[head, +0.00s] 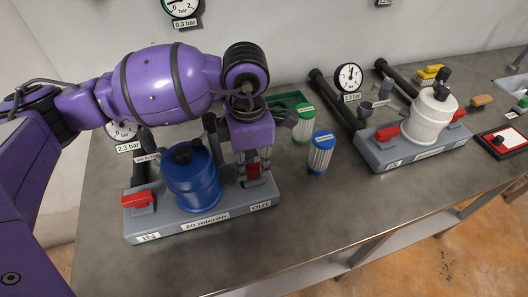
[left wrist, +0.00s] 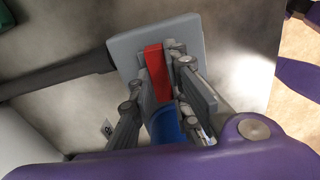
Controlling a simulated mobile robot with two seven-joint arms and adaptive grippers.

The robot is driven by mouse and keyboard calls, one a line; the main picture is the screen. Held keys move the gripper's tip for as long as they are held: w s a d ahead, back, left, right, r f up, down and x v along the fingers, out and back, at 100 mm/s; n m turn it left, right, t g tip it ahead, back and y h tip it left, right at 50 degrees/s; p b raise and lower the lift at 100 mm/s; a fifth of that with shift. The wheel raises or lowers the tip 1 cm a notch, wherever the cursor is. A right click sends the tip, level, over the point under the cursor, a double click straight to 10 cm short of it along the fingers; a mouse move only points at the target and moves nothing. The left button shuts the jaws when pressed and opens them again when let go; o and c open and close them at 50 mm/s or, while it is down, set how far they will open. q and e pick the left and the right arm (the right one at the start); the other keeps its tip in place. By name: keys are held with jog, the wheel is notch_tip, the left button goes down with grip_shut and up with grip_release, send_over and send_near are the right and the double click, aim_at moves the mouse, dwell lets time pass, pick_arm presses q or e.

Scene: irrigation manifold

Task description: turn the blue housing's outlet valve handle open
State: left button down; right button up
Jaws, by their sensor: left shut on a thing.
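The blue housing (head: 191,180) stands on a grey base (head: 180,225) labelled IN at the left and OUT at the right. Its outlet valve handle (head: 253,171) is red and sits at the OUT end, partly hidden by my left gripper (head: 253,177). In the left wrist view the red handle (left wrist: 156,72) lies between the fingers of my left gripper (left wrist: 160,62), its length pointing toward the blue housing (left wrist: 166,126). The left gripper is shut on the handle. The red inlet handle (head: 138,200) is at the IN end. My right gripper is not in view.
Green-topped (head: 304,125) and blue-topped (head: 320,153) cartridges stand right of my left gripper. A white housing (head: 430,114) with red handles stands farther right. Gauges (head: 348,77) and dark pipes (head: 335,100) are behind. The bench front (head: 350,215) is clear.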

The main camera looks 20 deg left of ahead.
aim_at(251, 166)
pick_arm(q)
jog(key=shift+n, duration=0.4)
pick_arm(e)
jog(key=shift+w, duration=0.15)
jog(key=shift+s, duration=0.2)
pick_arm(q)
jog(key=c, duration=1.7)
grip_release()
jog(key=shift+o, duration=0.2)
jog(key=shift+r, duration=0.1)
notch_tip(251, 166, up, 12)
